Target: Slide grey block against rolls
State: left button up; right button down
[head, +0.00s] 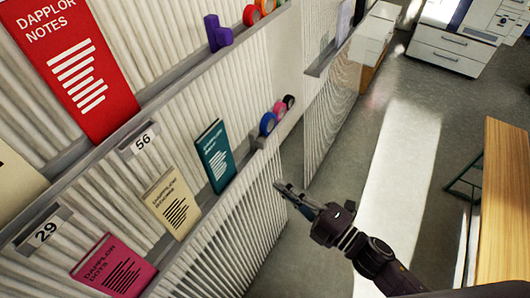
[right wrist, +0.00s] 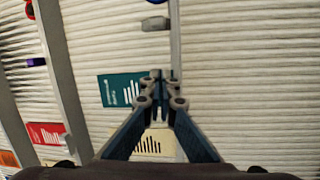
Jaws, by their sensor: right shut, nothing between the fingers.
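A small grey block (head: 261,142) sits on the narrow wall ledge, just left of a row of rolls. The blue roll (head: 268,124) is nearest to it, then a pink roll (head: 279,109) and a black roll (head: 289,101). In the right wrist view the grey block (right wrist: 155,24) lies on the ledge with a gap to the blue roll (right wrist: 157,1), which is cut by the top edge. My right gripper (head: 280,187) is shut and empty, in front of the ribbed wall and below the block in the picture. Its fingertips (right wrist: 162,76) are apart from the block. My left gripper is not in view.
A teal book (head: 215,156) stands on the same ledge (head: 188,186) left of the block, with cream (head: 171,203) and pink (head: 112,265) books farther left. Purple items (head: 217,33) stand on the upper ledge. A wooden table (head: 505,200) is at the right.

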aim_at(266, 146)
jog(key=w+a+n+p, duration=0.1)
jog(key=w+a+p, duration=0.3)
jog(key=w, duration=0.6)
jog(key=shift+w+h, duration=0.15)
jog(key=shift+h, duration=0.15)
jog(key=shift+f, duration=0.1)
jog(key=shift+w+d+b, duration=0.35)
jog(key=shift+w, duration=0.2)
jog(key=shift+w+d+b, duration=0.3)
jog(key=shift+w+d, duration=0.05)
jog(key=shift+w, duration=0.2)
jog(key=shift+w+d, duration=0.1)
jog(key=shift+w, duration=0.15)
jog(key=shift+s, duration=0.15)
